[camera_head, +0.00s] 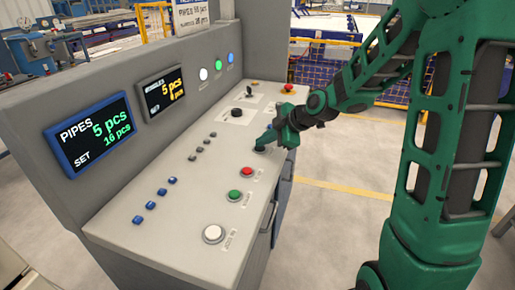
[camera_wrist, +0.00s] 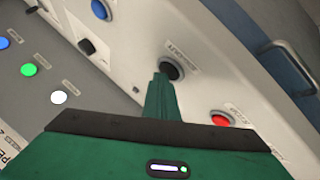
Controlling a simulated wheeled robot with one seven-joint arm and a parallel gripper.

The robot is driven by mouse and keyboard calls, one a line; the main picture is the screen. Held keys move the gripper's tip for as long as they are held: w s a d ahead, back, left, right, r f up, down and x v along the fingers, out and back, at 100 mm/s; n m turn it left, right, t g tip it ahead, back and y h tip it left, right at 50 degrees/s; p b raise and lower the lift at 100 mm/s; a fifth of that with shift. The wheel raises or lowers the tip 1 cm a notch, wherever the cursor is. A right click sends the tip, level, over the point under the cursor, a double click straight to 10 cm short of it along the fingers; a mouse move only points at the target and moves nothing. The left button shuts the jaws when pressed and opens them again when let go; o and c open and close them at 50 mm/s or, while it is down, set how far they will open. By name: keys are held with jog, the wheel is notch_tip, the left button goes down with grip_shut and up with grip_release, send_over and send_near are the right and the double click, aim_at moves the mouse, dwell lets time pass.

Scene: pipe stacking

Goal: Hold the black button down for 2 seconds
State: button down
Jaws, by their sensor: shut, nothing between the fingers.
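The black button (camera_wrist: 175,71) is on the sloped grey panel in the wrist view, with a printed label beside it. My gripper (camera_wrist: 160,78) is shut and empty. Its fingertips reach the near left edge of the button in that view and cover part of it. In the head view my gripper (camera_head: 267,138) points down at the panel, and the button is mostly hidden under the fingertips. I cannot tell whether the tips touch the button or whether it is pressed in.
The console (camera_head: 150,245) also bears a red button (camera_head: 247,171), a green button (camera_head: 234,195), a white button (camera_head: 213,234), several small blue buttons and a black knob (camera_head: 237,113). Two displays (camera_head: 94,132) stand on the upright back panel. Open floor lies right of the console.

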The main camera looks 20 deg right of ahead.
aim_at(263, 149)
jog(key=shift+r, duration=0.8)
jog(key=shift+r, duration=2.5)
